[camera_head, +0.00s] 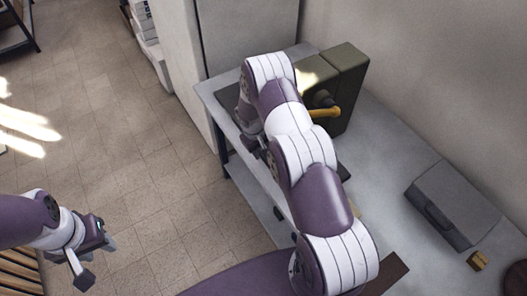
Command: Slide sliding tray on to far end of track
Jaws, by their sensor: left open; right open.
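An olive-green box-like device (345,80) with a yellow handle (325,112) stands on the grey table (385,150) near the far end. Dark flat parts show beside it, partly behind my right arm; I cannot tell which is the sliding tray or the track. My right gripper (250,143) is open at the far left edge of the table, left of the device, and largely hidden by its own arm. My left gripper (93,260) is open and empty over the floor at the left, away from the table.
A grey case (450,207) and a small yellow-brown block (478,260) lie on the table's right side. A tall pale cabinet (240,35) stands behind the table's far end. The tiled floor (130,140) at the left is clear.

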